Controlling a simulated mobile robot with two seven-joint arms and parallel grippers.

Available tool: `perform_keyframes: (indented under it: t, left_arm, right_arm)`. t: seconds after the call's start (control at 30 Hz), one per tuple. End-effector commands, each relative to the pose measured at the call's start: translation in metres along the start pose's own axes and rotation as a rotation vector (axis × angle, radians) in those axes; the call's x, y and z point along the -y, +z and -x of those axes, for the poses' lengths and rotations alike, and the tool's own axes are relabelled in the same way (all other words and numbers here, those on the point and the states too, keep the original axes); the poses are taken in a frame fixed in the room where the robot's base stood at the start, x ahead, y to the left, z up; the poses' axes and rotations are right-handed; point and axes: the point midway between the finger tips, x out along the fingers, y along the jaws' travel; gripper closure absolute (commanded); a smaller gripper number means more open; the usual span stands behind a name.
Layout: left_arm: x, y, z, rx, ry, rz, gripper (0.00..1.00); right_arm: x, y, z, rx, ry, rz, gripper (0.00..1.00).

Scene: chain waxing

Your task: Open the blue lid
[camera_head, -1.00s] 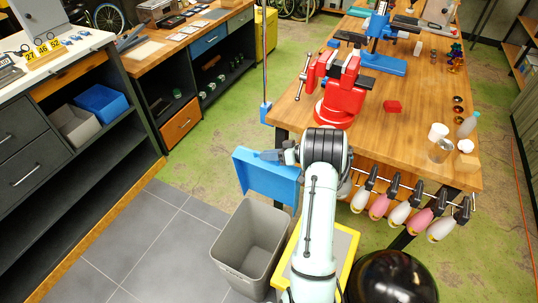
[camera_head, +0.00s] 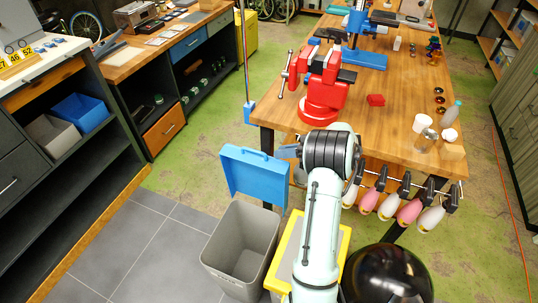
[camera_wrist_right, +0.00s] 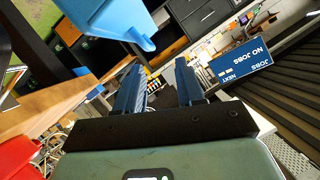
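The blue lid (camera_head: 252,178) stands raised, nearly upright, at the back edge of the grey bin (camera_head: 238,266), whose mouth is uncovered. Part of the lid also shows at the top left of the right wrist view (camera_wrist_right: 105,15). My right gripper (camera_head: 287,152) is by the lid's upper right corner in the head view. In the right wrist view its two dark blue fingers (camera_wrist_right: 160,68) are apart with nothing between them, and the lid is off to their left. Whether a finger touches the lid is unclear. My left gripper is not seen.
A yellow-rimmed bin (camera_head: 343,246) stands right of the grey bin, partly behind my arm. The wooden workbench (camera_head: 400,92) carries a red vise (camera_head: 322,92). Several bottles hang along its front edge. Grey floor tiles (camera_head: 140,240) left of the bin are clear.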

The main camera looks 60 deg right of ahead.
Motion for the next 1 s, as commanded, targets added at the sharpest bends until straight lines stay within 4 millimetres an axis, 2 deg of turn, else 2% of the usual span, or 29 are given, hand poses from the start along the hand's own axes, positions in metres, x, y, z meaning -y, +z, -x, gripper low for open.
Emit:
perform_keyframes:
  t: [0.1, 0.23, 1.0]
  left_arm:
    - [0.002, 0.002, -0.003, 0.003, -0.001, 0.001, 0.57]
    - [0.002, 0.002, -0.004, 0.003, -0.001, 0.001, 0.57]
    - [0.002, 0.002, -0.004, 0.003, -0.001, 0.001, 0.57]
  right_arm:
    - [-0.001, 0.000, 0.015, 0.001, 0.001, 0.000, 0.62]
    - [0.000, 0.000, 0.022, 0.001, 0.000, 0.000, 0.62]
    - [0.000, -0.001, 0.023, 0.000, -0.001, 0.000, 0.62]
